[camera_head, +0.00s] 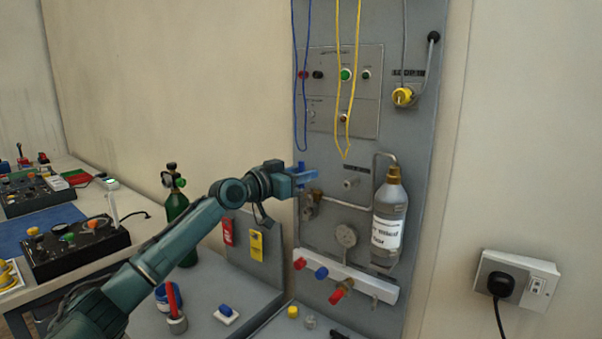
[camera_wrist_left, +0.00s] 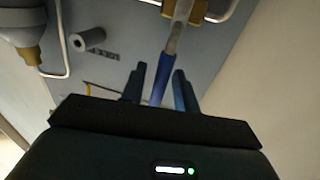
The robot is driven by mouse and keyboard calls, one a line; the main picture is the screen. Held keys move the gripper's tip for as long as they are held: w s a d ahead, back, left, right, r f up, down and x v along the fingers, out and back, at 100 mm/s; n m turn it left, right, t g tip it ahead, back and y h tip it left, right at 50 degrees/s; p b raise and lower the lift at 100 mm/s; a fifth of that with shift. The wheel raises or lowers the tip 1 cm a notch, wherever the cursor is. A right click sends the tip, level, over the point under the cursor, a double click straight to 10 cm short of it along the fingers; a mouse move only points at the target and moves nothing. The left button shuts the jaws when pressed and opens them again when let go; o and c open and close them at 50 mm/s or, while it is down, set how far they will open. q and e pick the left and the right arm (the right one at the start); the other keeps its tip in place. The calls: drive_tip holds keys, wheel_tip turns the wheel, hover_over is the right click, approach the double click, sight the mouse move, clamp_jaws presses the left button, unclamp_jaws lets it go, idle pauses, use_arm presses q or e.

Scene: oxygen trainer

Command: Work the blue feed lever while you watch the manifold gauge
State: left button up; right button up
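The blue feed lever (camera_head: 302,167) is on the brass valve (camera_head: 309,200) at the left side of the grey panel. My left gripper (camera_head: 308,178) is at the lever. In the left wrist view the lever's blue handle (camera_wrist_left: 160,82) lies between the two fingers (camera_wrist_left: 159,84), with a narrow gap showing beside it, so the gripper looks open around it. Contact cannot be made out. The round manifold gauge (camera_head: 346,236) is lower right of the gripper, above the white manifold bar (camera_head: 345,275); its reading is too small to tell. My right gripper is out of view.
A grey bottle (camera_head: 388,220) stands right of the gauge. Blue (camera_head: 306,90) and yellow (camera_head: 340,110) cords hang above the gripper. A green cylinder (camera_head: 177,205) stands behind my left arm. A bench (camera_head: 60,285) with control boxes is at left.

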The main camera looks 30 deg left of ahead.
use_arm(q)
drive_tip(key=shift+c, duration=0.4)
clamp_jaws()
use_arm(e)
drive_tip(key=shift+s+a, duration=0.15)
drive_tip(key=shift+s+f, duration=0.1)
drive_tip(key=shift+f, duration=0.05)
